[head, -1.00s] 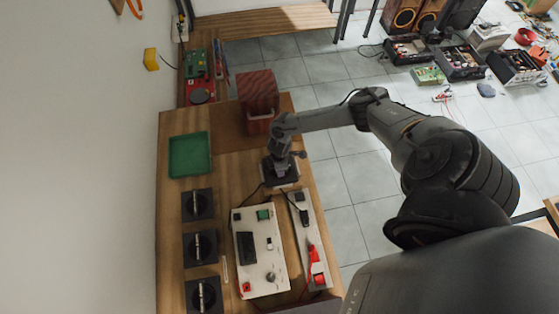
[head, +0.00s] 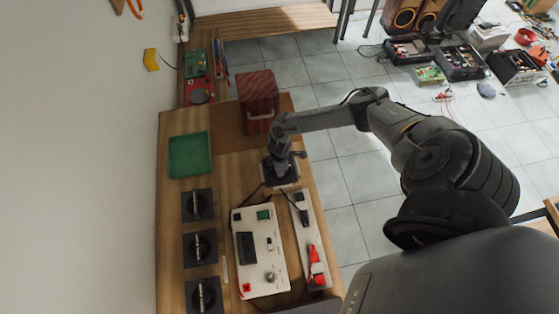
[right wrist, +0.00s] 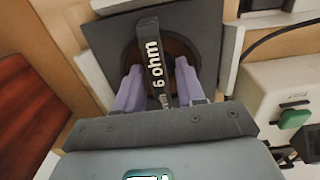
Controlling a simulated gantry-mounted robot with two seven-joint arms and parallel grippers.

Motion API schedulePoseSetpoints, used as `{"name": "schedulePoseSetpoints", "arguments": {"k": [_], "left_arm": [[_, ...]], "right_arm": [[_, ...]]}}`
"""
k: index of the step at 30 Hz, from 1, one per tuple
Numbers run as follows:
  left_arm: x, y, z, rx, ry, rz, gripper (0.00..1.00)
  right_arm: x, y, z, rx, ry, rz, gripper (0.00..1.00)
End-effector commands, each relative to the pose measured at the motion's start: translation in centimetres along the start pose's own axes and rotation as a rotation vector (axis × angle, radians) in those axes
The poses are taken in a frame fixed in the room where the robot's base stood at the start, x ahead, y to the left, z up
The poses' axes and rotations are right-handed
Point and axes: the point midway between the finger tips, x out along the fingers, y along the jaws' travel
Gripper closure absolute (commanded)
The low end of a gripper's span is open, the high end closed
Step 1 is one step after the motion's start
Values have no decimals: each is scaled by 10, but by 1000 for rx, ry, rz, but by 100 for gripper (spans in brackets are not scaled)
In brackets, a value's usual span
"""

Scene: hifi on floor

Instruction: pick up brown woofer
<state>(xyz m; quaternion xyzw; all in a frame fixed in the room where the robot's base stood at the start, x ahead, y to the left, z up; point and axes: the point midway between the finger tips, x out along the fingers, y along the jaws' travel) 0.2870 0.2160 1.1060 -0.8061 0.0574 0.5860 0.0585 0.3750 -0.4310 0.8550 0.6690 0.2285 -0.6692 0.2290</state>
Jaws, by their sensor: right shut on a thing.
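The brown woofer (right wrist: 205,32) has a dark square frame, a brown round centre and a dark bar across it marked "6 ohm" (right wrist: 153,55). It fills the upper middle of the right wrist view. In the head view it is a dark square (head: 291,178) on the bench, mostly hidden under my right gripper (head: 281,170). The purple fingers of my right gripper (right wrist: 158,85) are on either side of the bar, shut on the woofer. I cannot tell whether the woofer is lifted. My left gripper is out of view.
Several dark square units (head: 198,204) line the bench's left side. A green tray (head: 190,155) and a red box (head: 258,97) stand farther back. A white panel device (head: 260,250) and a power strip (head: 310,235) lie in front of the gripper. Tiled floor is right of the bench.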

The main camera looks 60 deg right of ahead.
Motion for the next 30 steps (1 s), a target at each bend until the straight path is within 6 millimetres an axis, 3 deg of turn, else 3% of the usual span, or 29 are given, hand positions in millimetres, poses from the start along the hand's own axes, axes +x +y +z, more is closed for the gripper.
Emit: {"name": "schedulePoseSetpoints", "arguments": {"k": [20,30], "left_arm": [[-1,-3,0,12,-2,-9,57],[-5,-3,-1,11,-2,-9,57]], "right_arm": [[-6,0,-1,-1,3,0,100],[-42,1,-1,-1,4,1,100]]}}
